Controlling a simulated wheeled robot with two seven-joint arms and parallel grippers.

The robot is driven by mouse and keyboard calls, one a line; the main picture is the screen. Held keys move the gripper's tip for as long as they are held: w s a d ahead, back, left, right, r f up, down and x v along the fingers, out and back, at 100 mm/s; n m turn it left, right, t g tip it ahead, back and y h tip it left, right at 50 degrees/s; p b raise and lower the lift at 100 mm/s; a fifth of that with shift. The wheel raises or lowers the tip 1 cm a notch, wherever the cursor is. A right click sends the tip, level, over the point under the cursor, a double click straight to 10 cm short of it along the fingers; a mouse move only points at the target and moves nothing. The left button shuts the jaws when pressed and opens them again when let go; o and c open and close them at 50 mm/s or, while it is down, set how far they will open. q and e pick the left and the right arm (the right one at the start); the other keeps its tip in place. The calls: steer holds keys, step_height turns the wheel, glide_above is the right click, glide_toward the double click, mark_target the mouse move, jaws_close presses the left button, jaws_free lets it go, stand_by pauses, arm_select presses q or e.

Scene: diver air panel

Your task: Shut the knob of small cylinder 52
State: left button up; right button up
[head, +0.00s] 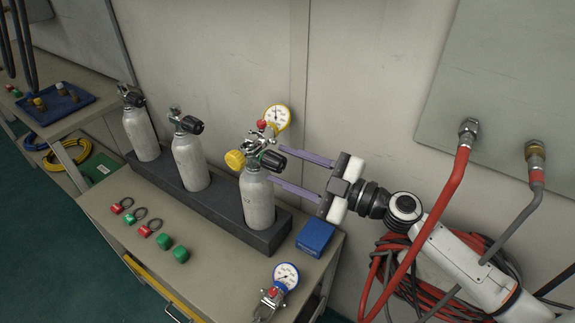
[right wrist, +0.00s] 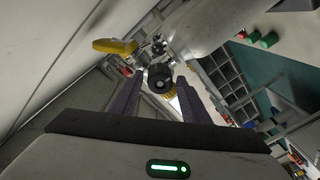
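Three grey cylinders stand in a dark rack (head: 232,222) on the bench; no number is legible, so I cannot tell which is 52. The right-hand cylinder (head: 258,202) carries a valve with a black knob (head: 273,161), a yellow knob (head: 235,160) and a white-faced gauge (head: 277,117). My right gripper (head: 275,163) is open, its fingers reaching in from the right on either side of the black knob. In the right wrist view the black knob (right wrist: 160,77) shows between the fingertips; I cannot tell if they touch it. My left gripper is not in view.
The middle cylinder (head: 190,162) and left cylinder (head: 141,134) have black knobs too. A blue box (head: 315,237) and a loose gauge (head: 286,276) lie near the bench's right end. Red and green tags and caps lie in front. A red hose (head: 447,190) hangs from the wall.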

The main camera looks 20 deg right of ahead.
steer(key=c, duration=0.8)
